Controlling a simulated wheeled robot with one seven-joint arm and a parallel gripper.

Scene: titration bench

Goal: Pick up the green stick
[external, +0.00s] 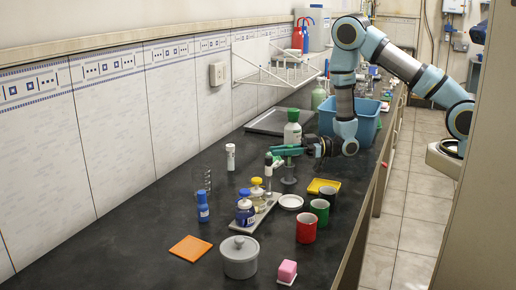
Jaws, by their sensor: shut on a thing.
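The fingertips are small and dark here, so the exact contact is hard to see. A grey stand-like piece (288,173) is below the stick; I cannot tell whether they touch.
The white bottle (292,133) and a blue bin (362,128) stand behind. A white marker-like tube (230,157), a tray of small bottles (252,220), a white dish (291,202), a yellow tray (323,186), green mug (320,211) and red mug (306,228) are in front.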

